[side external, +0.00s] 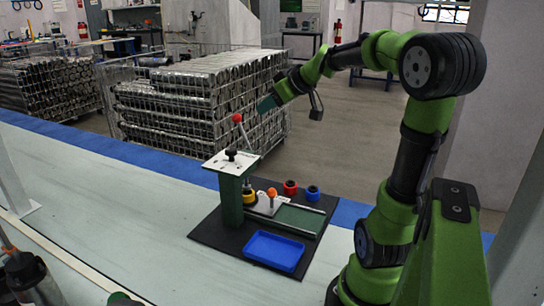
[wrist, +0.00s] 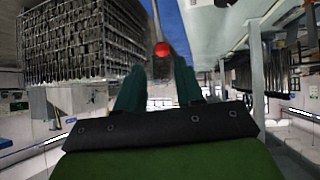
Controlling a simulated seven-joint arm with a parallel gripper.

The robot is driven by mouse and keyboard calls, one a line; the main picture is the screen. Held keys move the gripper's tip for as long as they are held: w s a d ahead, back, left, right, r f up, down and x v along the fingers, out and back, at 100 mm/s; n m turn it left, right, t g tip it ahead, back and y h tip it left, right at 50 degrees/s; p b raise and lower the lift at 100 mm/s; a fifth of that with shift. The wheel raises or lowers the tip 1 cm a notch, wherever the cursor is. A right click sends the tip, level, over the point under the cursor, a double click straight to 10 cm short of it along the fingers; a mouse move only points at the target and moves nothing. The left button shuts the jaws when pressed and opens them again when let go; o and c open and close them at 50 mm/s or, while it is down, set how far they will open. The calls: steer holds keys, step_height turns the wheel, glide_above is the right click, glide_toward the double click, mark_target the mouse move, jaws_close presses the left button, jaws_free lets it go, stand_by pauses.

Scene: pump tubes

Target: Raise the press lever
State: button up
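The press (side external: 230,185) has a green column and a white top plate and stands on a black base board. Its press lever (side external: 244,134) is a thin rod rising from the top plate, leaning slightly left, with a red ball knob (side external: 237,117) at its upper end. The knob also shows in the wrist view (wrist: 162,49), just beyond and between the fingertips. My gripper (side external: 267,103) is to the right of the knob and slightly higher in the side view, apart from it. In the wrist view its two teal fingers (wrist: 159,70) are spread with nothing between them.
Wire crates of metal tubes (side external: 200,105) stand behind the table.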

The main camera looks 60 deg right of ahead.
steer(key=shift+s+r, duration=0.1)
steer(key=shift+o, duration=0.3)
steer(key=shift+o, duration=1.1)
steer(key=shift+a, duration=0.2)
steer(key=shift+o, duration=0.4)
steer(key=w+a+r+n+g+y, duration=0.1)
steer(key=w+a+n+g+y, duration=0.1)
steer(key=w, duration=0.5)
steer(key=shift+w+r+n+y, duration=0.2)
steer(key=shift+w+n+y, duration=0.1)
steer(key=shift+n, duration=0.2)
steer(key=s+d+r+m+g+h, duration=0.1)
steer(key=d+r+m+g+h, duration=0.1)
steer(key=d+r+m+g, duration=0.15)
steer(key=a+x, duration=0.1)
steer(key=x, duration=1.5)
steer(key=shift+f, duration=0.55)
steer(key=shift+s+d, duration=0.1)
steer(key=shift+s, duration=0.05)
jaws_close()
